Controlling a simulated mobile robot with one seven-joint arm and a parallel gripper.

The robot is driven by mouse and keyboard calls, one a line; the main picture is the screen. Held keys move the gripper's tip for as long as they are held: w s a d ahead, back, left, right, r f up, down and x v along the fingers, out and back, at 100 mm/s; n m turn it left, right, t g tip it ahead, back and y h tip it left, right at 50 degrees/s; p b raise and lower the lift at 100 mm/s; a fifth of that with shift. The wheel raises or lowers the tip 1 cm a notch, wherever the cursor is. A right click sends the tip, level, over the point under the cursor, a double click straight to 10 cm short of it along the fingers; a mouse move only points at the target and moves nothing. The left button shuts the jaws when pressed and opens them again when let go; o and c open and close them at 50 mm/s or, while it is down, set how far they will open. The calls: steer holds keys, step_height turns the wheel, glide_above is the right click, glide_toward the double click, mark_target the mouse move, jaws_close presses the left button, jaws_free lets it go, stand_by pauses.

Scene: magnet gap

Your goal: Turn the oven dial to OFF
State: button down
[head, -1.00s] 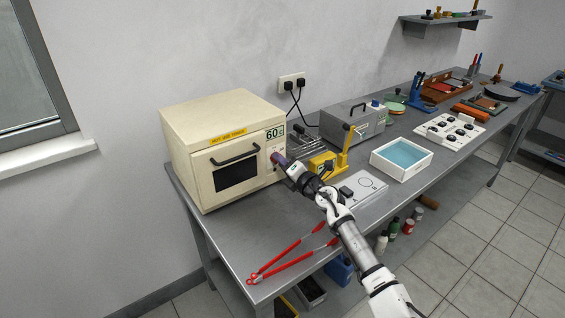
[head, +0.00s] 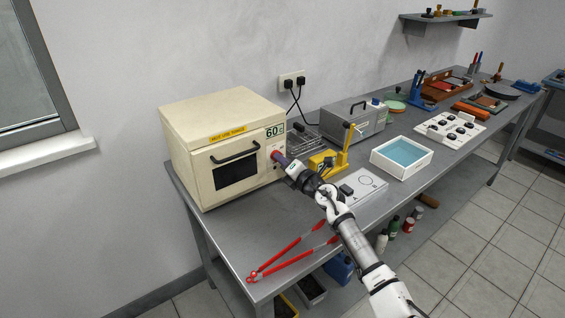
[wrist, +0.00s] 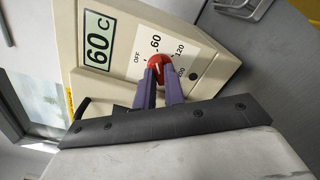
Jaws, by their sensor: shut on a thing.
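The cream oven (head: 226,145) stands at the left end of the bench, with a dark window and a handle on its front. Its display (wrist: 97,41) reads 60 C. The red dial (wrist: 159,66) sits on the white scale plate, which is marked OFF, 60, 120 and a further number partly hidden. The dial's pale pointer mark appears near the 60 side, but its exact direction is hard to tell. My gripper (wrist: 160,86) is shut on the dial, one purple finger on each side. In the head view my gripper (head: 282,160) reaches the oven's right front.
Red tongs (head: 290,252) lie on the bench in front of the oven. A yellow lever press (head: 325,160) and a flat pale plate (head: 362,186) are close to my arm. A white tray with blue content (head: 401,158) stands farther right.

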steer(key=shift+f+n+b, duration=0.15)
steer(key=shift+n+b, duration=3.75)
steer(key=shift+n, duration=1.6)
steer(key=c, duration=1.5)
jaws_free()
steer(key=shift+b+v, duration=1.9)
steer(key=shift+v, duration=5.05)
